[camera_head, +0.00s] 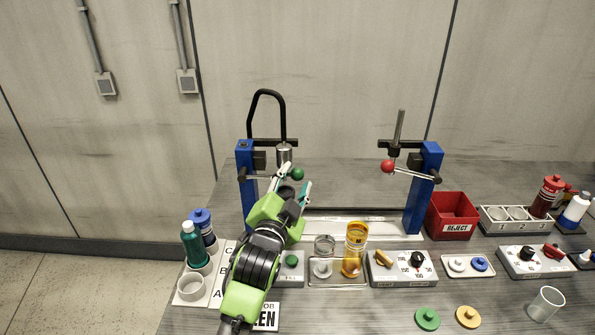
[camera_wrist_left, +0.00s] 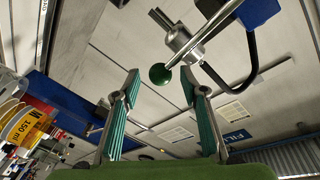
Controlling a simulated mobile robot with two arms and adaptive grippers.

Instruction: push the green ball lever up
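The green ball (camera_head: 297,174) is on the end of a lever on the left blue pump stand (camera_head: 246,190). In the left wrist view the green ball (camera_wrist_left: 160,74) sits ahead of the fingers, on a rod by a metal cylinder (camera_wrist_left: 184,40). My left gripper (camera_head: 292,182) reaches up to the stand with its fingers spread close to the ball; in its wrist view the teal-padded fingers (camera_wrist_left: 160,95) are apart with nothing between them. Whether the fingers touch the ball cannot be told. My right gripper is not in view.
A red ball lever (camera_head: 388,166) is on the right blue stand (camera_head: 424,190). A red reject bin (camera_head: 453,214) stands right of it. An amber cylinder (camera_head: 355,250), dial box (camera_head: 402,270) and bottles (camera_head: 193,245) stand around my left arm. The front right table has free patches.

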